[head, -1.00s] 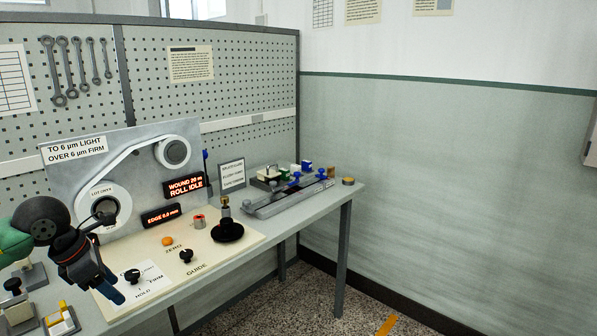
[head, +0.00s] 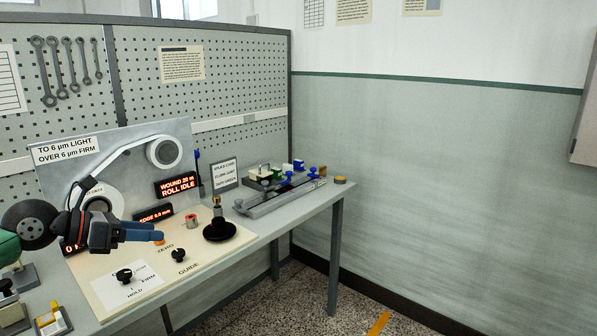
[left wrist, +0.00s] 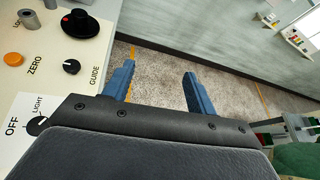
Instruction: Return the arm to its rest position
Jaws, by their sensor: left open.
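My left gripper (head: 140,232) is in front of the winding panel in the head view, its blue fingers pointing right. In the left wrist view its two fingers (left wrist: 160,88) are spread apart with only floor showing between them, so it is open and empty. It hangs above the cream control plate (head: 205,262) and touches nothing that I can see. My right gripper is not in view.
The plate carries a black hold knob (head: 124,275), a guide knob (head: 179,254) and a large black knob (head: 219,230). A grey rail fixture (head: 280,196) stands at the bench's right end. The floor (left wrist: 150,70) beyond the bench is clear.

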